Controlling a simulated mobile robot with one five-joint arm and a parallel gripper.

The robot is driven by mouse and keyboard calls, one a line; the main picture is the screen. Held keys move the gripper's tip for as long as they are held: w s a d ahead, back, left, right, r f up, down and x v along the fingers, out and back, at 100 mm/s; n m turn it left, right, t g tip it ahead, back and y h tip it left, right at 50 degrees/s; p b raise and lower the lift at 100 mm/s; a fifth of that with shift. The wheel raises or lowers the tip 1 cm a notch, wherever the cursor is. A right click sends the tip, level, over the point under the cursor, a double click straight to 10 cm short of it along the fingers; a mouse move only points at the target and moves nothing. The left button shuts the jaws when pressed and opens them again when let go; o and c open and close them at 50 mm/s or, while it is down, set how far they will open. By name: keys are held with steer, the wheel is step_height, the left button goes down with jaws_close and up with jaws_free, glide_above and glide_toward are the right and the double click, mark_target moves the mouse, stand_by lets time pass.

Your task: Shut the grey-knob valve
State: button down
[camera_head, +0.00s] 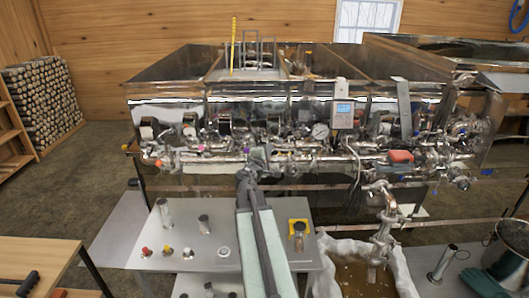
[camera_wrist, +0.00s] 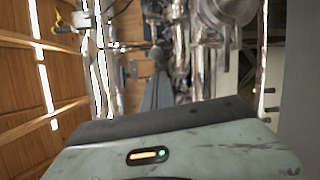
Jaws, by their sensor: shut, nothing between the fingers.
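My gripper (camera_head: 257,157) is at the far end of my outstretched arm, against the front pipework of the steel evaporator (camera_head: 225,107) in the head view. In the wrist view my gripper (camera_wrist: 158,56) is shut and empty, its dark fingers pointing in among shiny vertical-looking pipes. The front pipework (camera_head: 215,159) carries several small valves and fittings. I cannot pick out the grey knob for certain; my gripper and arm hide part of the pipes there. I cannot tell whether the fingers touch a fitting.
A grey bench (camera_head: 200,240) with metal cylinders and knobs lies below my arm. A steel downpipe (camera_head: 383,222) stands over a white-lined container (camera_head: 340,250) at right. A wooden table (camera_head: 40,258) is front left.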

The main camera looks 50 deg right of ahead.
steer(key=x, duration=0.5)
steer(key=shift+s+d, duration=0.1)
steer(key=shift+d, duration=0.2)
steer(key=shift+a, duration=0.15)
